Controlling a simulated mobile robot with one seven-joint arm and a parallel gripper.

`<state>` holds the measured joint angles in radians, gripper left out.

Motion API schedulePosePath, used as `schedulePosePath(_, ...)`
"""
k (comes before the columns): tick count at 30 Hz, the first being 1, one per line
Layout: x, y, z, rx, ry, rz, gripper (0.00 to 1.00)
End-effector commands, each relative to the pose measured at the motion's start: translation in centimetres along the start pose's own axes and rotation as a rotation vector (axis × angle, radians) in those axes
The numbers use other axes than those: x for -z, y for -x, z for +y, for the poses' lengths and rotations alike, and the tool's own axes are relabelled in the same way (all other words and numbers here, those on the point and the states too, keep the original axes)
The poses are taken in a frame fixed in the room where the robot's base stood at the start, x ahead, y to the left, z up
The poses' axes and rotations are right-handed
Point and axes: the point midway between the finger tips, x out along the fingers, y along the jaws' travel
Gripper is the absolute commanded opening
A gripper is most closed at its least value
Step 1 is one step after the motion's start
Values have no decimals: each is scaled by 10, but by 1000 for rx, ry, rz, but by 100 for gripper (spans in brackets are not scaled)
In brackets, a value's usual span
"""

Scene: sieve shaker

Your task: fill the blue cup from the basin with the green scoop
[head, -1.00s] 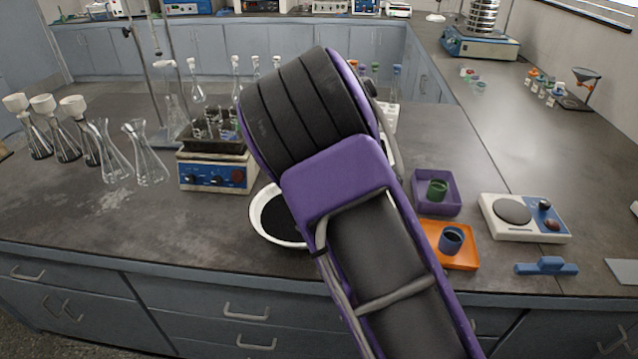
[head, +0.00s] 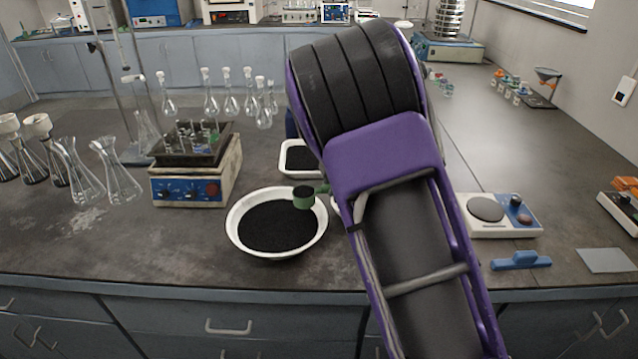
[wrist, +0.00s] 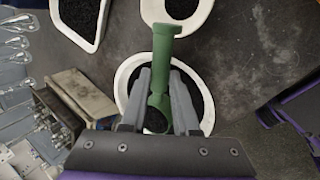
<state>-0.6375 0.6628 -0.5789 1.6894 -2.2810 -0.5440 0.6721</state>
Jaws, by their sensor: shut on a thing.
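The basin is a white round bowl (head: 235,238) of black grains in the head view, and its rim (wrist: 207,122) shows in the wrist view. The green scoop (head: 303,203) is over the basin's right back edge, its bowl upright with dark material at the top. Its green handle (wrist: 162,45) stands out in the wrist view. My gripper (wrist: 160,85) is shut on the scoop, with a grey finger on either side of it. In the head view my arm hides the gripper.
A white tray (head: 285,170) of black grains stands behind the basin. A hotplate (head: 190,187) with a rack of glassware is to the left, flasks (head: 118,185) beyond it. A white balance (head: 500,228) and blue block (head: 520,261) lie right.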

Motion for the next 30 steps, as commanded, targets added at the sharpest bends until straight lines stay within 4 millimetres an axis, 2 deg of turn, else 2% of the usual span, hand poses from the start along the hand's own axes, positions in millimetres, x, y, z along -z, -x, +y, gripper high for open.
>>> schedulePosePath(30, -93, 17, -41, -2, -8, 10, 0)
